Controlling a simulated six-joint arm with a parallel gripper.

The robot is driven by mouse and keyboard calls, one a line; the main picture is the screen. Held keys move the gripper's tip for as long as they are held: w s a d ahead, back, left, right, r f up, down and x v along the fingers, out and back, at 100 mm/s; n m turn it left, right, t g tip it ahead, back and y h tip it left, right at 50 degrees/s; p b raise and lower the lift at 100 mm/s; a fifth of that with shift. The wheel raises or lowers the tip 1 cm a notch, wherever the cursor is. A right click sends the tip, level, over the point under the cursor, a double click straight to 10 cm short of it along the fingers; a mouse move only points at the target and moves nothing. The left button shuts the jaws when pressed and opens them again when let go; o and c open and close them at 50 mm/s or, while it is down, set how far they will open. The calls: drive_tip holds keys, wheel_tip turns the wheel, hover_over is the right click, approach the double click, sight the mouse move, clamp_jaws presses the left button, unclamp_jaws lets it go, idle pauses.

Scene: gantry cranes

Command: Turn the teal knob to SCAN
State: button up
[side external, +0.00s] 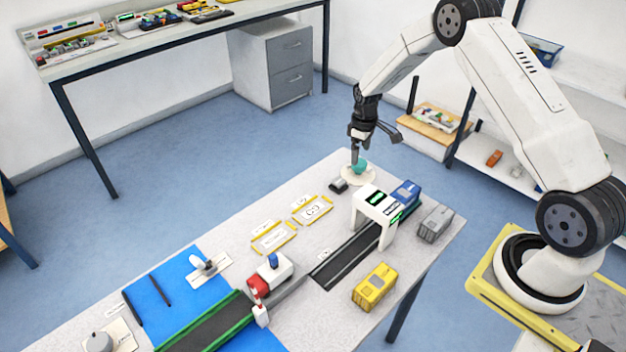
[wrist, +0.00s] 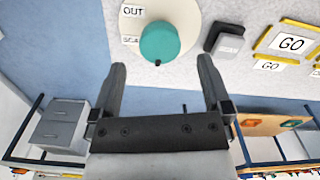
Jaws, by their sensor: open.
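The teal knob (wrist: 160,43) sits on a round cream dial plate in the wrist view. A label reading OUT and a second label, partly hidden by the knob, lie at the plate's left side. The knob (side external: 359,166) also shows in the side view, on its plate (side external: 348,178) at the far end of the table. My gripper (wrist: 162,75) is open and empty, with its two fingers apart and the knob just beyond the gap between them. In the side view my gripper (side external: 355,158) hangs right by the knob; I cannot tell whether it touches.
Yellow-edged GO trays (side external: 313,209) lie to the left.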

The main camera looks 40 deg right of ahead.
sight(360, 162)
drive_tip(key=shift+f, duration=1.9)
drive_tip(key=c, duration=1.3)
drive_tip(key=shift+m, duration=0.3)
drive_tip(key=m, duration=0.5)
drive_tip(key=shift+m, duration=0.3)
drive_tip(key=m, duration=0.5)
drive_tip(key=shift+m, duration=0.3)
